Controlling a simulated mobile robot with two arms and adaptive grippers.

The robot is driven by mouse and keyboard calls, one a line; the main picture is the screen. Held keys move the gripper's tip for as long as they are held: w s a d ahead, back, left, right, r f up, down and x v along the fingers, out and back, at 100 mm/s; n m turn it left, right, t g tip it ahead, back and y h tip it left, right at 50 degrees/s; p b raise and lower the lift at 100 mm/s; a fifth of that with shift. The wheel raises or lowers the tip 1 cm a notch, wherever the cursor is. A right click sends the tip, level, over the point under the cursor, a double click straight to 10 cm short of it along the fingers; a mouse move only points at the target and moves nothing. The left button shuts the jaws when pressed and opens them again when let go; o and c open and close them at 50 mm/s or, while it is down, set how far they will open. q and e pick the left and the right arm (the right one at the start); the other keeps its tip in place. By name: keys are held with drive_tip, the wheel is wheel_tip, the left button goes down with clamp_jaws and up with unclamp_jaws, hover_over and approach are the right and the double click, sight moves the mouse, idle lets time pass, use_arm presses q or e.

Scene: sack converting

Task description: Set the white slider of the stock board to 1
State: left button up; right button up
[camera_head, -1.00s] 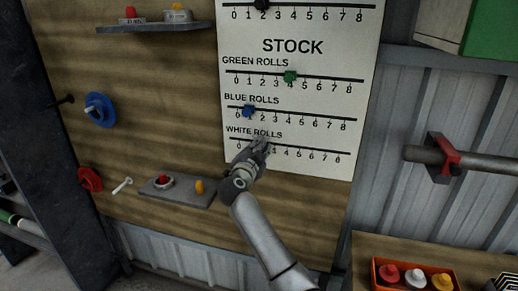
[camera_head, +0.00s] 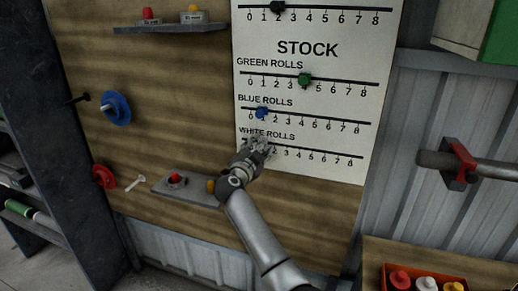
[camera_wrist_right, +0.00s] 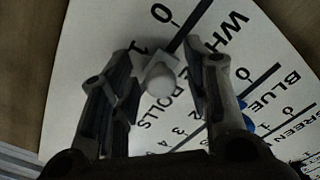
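The white slider (camera_wrist_right: 160,78) shows in the right wrist view as a pale, round-topped knob on the white-rolls scale line. It sits close to the mark 1; its exact place on the scale is hard to tell. My right gripper (camera_wrist_right: 162,62) is open, with one finger on each side of the knob. A gap shows on the right side; contact on the left is unclear. In the head view, my right gripper (camera_head: 260,146) covers the low end of the white-rolls row on the stock board (camera_head: 310,110) and hides the slider. My left gripper is not in view.
The blue slider (camera_head: 262,113) sits near 1, just above my gripper. The green slider (camera_head: 305,80) is near 4, and a black slider (camera_head: 278,7) is near 2. A small grey shelf (camera_head: 196,192) with red and yellow pieces juts out left of my right wrist.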

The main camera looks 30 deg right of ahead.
drive_tip(key=v, duration=1.2)
idle(0.5)
